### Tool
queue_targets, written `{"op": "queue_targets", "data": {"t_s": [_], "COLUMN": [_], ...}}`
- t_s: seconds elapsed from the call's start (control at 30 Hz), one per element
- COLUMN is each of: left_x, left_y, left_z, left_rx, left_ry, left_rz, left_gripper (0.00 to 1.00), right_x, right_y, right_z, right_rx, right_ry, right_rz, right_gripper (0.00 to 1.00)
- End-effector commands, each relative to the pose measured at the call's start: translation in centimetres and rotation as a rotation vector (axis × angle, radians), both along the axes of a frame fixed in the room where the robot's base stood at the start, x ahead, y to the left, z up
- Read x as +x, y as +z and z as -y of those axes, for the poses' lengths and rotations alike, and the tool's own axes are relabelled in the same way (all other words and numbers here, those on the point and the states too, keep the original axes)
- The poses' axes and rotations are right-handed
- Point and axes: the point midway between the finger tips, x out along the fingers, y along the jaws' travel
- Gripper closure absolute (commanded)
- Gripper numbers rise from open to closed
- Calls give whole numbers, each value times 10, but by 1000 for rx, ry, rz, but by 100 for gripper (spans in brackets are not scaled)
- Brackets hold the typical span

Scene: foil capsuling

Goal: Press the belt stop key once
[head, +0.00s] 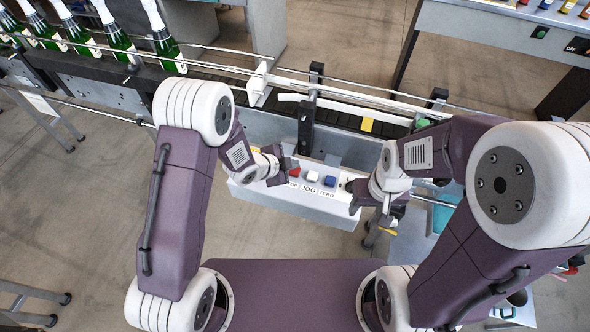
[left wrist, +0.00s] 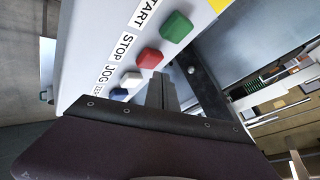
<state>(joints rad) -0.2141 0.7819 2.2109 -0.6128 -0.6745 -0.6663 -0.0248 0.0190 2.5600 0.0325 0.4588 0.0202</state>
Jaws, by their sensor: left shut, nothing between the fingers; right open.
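The red stop key (head: 295,174) is on the white control box (head: 318,207), partly hidden by my left gripper (head: 285,171). In the left wrist view the red key (left wrist: 149,57) lies beside the STOP label, between the green START key (left wrist: 176,26) and the white JOG key (left wrist: 131,79). My left gripper (left wrist: 158,80) is shut and empty, its tips close to the red key; I cannot tell whether they touch it. My right gripper (head: 352,196) is open and empty near the right end of the box.
The blue ZERO key (head: 330,181) is right of the white key (head: 312,176). The conveyor belt (head: 340,117) with rails runs behind the box. Several green bottles (head: 119,40) with white tops stand at upper left. A dark bracket post (head: 306,127) rises behind the keys.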

Motion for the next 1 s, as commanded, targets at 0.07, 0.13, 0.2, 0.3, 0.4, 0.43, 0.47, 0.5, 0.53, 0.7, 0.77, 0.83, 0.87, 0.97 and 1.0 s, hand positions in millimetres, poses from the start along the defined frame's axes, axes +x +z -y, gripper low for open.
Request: {"op": "queue_targets", "data": {"t_s": [0.07,0.13,0.2,0.3,0.4,0.43,0.47,0.5,0.53,0.7,0.77,0.83,0.87,0.97,1.0], "left_x": [0,0,0,0,0,0,0,0,0,0,0,0,0,0,0], "left_y": [-2,-5,-8,-9,-8,-8,-8,-8,-8,-10,-11,-11,-12,-13,-14], "left_z": [0,0,0,0,0,0,0,0,0,0,0,0,0,0,0], "left_rx": [0,0,0,0,0,0,0,0,0,0,0,0,0,0,0], "left_ry": [0,0,0,0,0,0,0,0,0,0,0,0,0,0,0], "left_rz": [0,0,0,0,0,0,0,0,0,0,0,0,0,0,0], "left_gripper": [100,100,100,100,100,100,100,100,100,100,100,100,100,100,100], "right_x": [0,0,0,0,0,0,0,0,0,0,0,0,0,0,0], "right_y": [-2,-6,-9,-10,-9,-9,-9,-9,-9,-10,-11,-12,-12,-13,-14], "right_z": [0,0,0,0,0,0,0,0,0,0,0,0,0,0,0], "right_rx": [0,0,0,0,0,0,0,0,0,0,0,0,0,0,0], "right_ry": [0,0,0,0,0,0,0,0,0,0,0,0,0,0,0], "right_rz": [0,0,0,0,0,0,0,0,0,0,0,0,0,0,0], "right_gripper": [48,48,48,48,48,48,48,48,48,48,48,48,48,48,48]}}
